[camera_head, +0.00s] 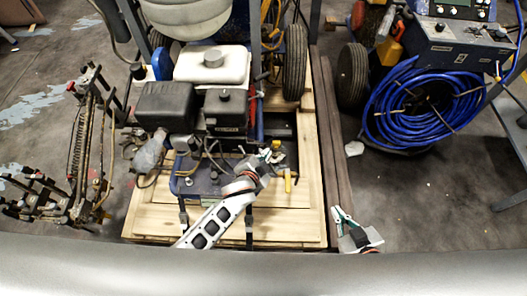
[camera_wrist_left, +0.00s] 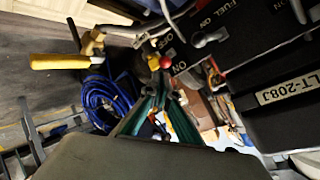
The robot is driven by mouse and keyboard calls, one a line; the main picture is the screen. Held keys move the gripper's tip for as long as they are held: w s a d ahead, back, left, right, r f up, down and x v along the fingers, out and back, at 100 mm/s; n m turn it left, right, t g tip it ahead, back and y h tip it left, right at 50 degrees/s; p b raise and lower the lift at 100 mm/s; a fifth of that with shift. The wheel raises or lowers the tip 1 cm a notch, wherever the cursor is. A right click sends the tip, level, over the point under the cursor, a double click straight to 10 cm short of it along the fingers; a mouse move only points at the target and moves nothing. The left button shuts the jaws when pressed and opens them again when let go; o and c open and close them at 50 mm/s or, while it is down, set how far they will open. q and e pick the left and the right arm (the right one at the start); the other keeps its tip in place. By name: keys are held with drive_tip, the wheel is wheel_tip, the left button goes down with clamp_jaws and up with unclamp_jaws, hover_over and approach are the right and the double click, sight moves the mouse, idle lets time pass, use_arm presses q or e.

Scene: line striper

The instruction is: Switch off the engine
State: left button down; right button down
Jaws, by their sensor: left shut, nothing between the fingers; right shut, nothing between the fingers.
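The engine (camera_head: 225,110) has black housings and a white tank (camera_head: 212,65), and stands on the striper over a wooden pallet. In the left wrist view its black panel carries OFF, ON and FUEL ON lettering. A small red-tipped switch (camera_wrist_left: 166,62) sits beside the OFF and ON labels, closer to ON. A grey fuel lever (camera_wrist_left: 210,38) is to its right. My left gripper (camera_head: 275,155) is shut and empty at the engine's near right side; its green fingers (camera_wrist_left: 165,95) appear just below the red tip, contact unclear. My right gripper (camera_head: 340,212) is shut and empty, right of the pallet.
A yellow-handled brass valve (camera_wrist_left: 62,62) is left of the switch. A coiled blue hose (camera_head: 415,110) hangs on a machine at the right. A rusty metal frame (camera_head: 85,150) stands left of the pallet (camera_head: 290,225). Cables run around the engine's front.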

use_arm(q)
drive_tip(key=shift+s+a+f, duration=0.15)
drive_tip(key=shift+s+a, duration=0.05)
drive_tip(key=shift+a, duration=0.15)
use_arm(e)
drive_tip(key=shift+a, duration=0.55)
drive_tip(key=shift+w+r, duration=0.1)
use_arm(q)
drive_tip(key=shift+f, duration=0.1)
use_arm(e)
drive_tip(key=shift+d, duration=0.1)
